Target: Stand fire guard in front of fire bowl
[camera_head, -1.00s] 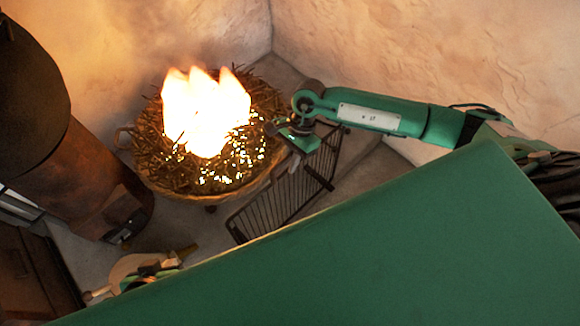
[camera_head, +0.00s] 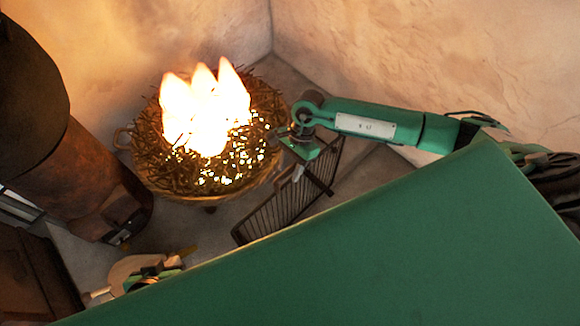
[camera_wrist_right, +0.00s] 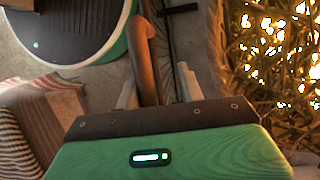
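The fire bowl (camera_head: 150,182) stands in the corner of the head view, heaped with twigs and burning with tall flames. The fire guard (camera_head: 282,212), a dark barred panel, is at the bowl's right front, slanting up to the right. My right gripper (camera_head: 298,168) is at its upper part, beside the bowl's rim. The guard's lower edge is partly hidden by my green body. A green part of my left gripper (camera_head: 158,272) shows at lower left, mostly hidden.
A rusty stove-like cylinder (camera_head: 75,180) stands left of the bowl. A tan flat object (camera_head: 122,272) lies by my left gripper. Plastered walls (camera_head: 420,60) close off the back and right. In the right wrist view, glowing twigs (camera_wrist_right: 275,60) are close at right and a striped thing (camera_wrist_right: 30,125) is at lower left.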

